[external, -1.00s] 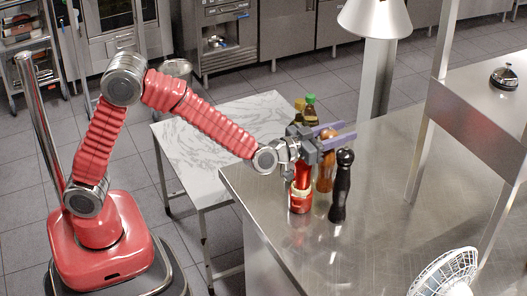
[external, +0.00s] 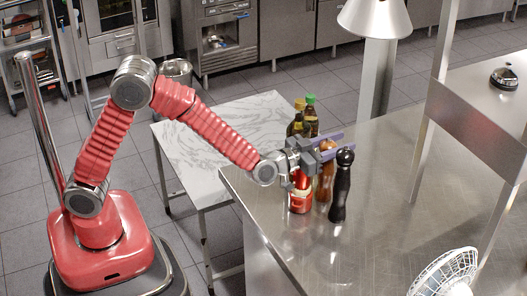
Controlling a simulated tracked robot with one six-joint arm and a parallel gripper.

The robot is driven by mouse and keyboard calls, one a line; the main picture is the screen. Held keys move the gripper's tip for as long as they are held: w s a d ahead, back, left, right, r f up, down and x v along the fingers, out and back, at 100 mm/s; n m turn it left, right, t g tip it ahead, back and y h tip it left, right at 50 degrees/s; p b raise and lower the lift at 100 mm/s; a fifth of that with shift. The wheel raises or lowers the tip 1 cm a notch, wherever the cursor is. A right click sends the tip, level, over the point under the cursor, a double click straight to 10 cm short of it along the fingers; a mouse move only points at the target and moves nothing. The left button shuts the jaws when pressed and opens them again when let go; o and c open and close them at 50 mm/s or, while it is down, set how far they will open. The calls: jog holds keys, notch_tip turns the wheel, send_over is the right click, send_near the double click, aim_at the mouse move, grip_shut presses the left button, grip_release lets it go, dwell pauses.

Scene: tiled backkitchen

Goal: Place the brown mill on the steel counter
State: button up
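The brown mill (external: 325,182) is upright at the near-left part of the steel counter (external: 385,210), between a red container and a black mill. My gripper (external: 329,147) reaches in from the left, its two purple fingers on either side of the mill's upper part. It appears shut on the brown mill. The mill's foot is at or just above the counter top; I cannot tell whether it touches. Its upper part is partly hidden by the fingers.
The black mill (external: 341,187) stands close on the right. The red container (external: 301,199) stands just below my gripper. Bottles (external: 310,115) stand close behind. A lamp (external: 375,18) and a white fan (external: 446,272) are farther off. The counter's middle is clear.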

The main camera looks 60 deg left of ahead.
jog(key=o, duration=0.4)
jog(key=shift+o, duration=0.2)
jog(key=s, duration=1.2)
jog(key=shift+r, duration=0.1)
dwell(0.4)
jog(key=shift+s+a+r+g+h, duration=0.15)
jog(key=shift+a+r+g+h, duration=0.45)
jog(key=shift+a, duration=0.1)
jog(key=s+a+g, duration=0.3)
jog(key=s+a, duration=0.4)
jog(key=s, duration=0.3)
jog(key=s+a+f+g, duration=0.1)
jog(key=s+a+g, duration=0.3)
jog(key=s, duration=0.6)
jog(key=s+a+f+g+y, duration=0.1)
jog(key=s+a+g, duration=0.3)
jog(key=s+a, duration=0.5)
jog(key=shift+s+a, duration=0.3)
jog(key=shift+s, duration=0.1)
jog(key=shift+f, duration=0.1)
